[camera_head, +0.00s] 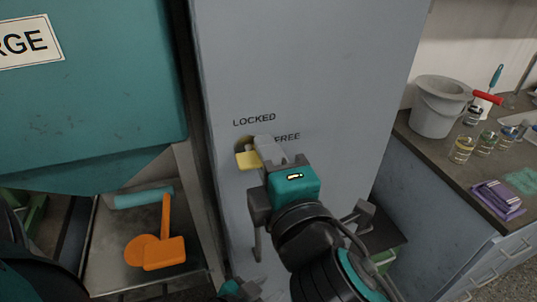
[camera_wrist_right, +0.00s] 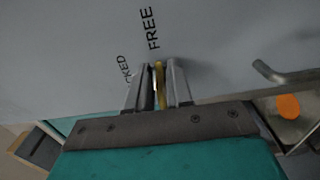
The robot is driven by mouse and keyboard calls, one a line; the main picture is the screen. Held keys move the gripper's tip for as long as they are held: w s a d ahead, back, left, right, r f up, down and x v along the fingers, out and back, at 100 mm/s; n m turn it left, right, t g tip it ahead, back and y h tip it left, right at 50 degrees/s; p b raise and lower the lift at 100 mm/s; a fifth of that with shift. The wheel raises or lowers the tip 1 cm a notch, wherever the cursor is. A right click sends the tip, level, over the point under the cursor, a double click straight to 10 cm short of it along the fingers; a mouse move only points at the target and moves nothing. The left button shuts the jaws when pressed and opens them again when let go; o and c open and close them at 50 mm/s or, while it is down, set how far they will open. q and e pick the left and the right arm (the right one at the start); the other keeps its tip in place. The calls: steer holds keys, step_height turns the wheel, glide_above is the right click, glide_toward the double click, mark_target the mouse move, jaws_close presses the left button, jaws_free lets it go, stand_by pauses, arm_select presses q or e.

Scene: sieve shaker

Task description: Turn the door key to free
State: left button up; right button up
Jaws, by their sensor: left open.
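The yellow door key (camera_head: 248,160) sits in its round lock on the grey cabinet front, below the printed word LOCKED and left of the word FREE. My right gripper (camera_head: 262,153) is at the key from the right. In the right wrist view the key (camera_wrist_right: 160,85) stands edge-on between the two fingers, which look closed on it, just below the word FREE. The fingers hide part of the key and lock. My left gripper (camera_head: 243,290) is open, low at the bottom edge of the head view, away from the key and partly cut off.
A teal machine housing (camera_head: 90,90) stands left of the cabinet. An orange handled part (camera_head: 158,248) lies on a metal shelf below it.

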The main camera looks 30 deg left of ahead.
steer(key=shift+o, duration=0.9)
steer(key=shift+d, duration=0.1)
steer(key=v, duration=1.2)
steer(key=shift+s+d+b, duration=0.25)
steer(key=shift+s+b, duration=0.05)
steer(key=shift+b, duration=0.05)
